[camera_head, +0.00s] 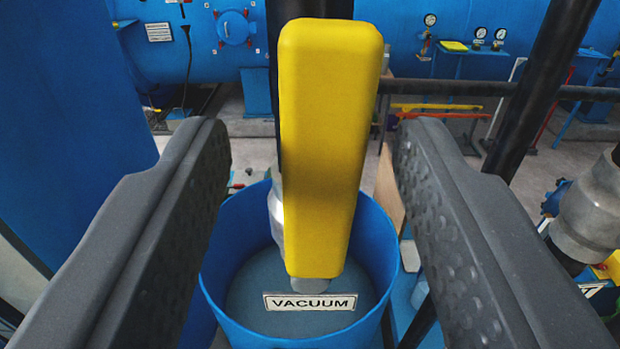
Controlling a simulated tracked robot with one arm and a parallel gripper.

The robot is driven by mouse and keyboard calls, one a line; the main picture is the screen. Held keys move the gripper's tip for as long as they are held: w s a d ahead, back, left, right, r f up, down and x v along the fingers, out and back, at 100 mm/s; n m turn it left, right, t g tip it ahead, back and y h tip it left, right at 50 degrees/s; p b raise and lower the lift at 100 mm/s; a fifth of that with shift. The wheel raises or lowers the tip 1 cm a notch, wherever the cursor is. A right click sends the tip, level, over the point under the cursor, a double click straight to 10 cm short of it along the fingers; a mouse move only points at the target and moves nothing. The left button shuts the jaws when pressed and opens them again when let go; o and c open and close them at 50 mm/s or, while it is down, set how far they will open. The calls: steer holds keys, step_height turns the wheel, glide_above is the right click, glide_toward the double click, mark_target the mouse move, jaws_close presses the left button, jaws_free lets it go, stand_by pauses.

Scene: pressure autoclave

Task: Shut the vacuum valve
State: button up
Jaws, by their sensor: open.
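The vacuum valve shows as a yellow handle (328,150), a long block standing nearly upright in the middle of the camera_head view. Its lower end is close above a white label reading VACUUM (310,302). The label is on the blue round housing (212,285) below the handle. My gripper (312,135) is open, with one dark finger on each side of the handle. A clear gap shows between the handle and each finger, so neither appears to touch it. The handle hides part of the valve body behind it.
A black upright pipe (540,85) and a dark horizontal bar (450,88) stand behind, to the right. A grey pipe fitting (590,215) is at the right edge. A blue panel (75,130) fills the left. A large blue vessel (180,45) with gauges nearby lies at the back.

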steer(key=s+b, duration=0.6)
steer(key=s, duration=0.4)
steer(key=shift+s+d+f+b, duration=0.2)
steer(key=shift+s+d+b, duration=0.1)
steer(key=shift+s, duration=0.1)
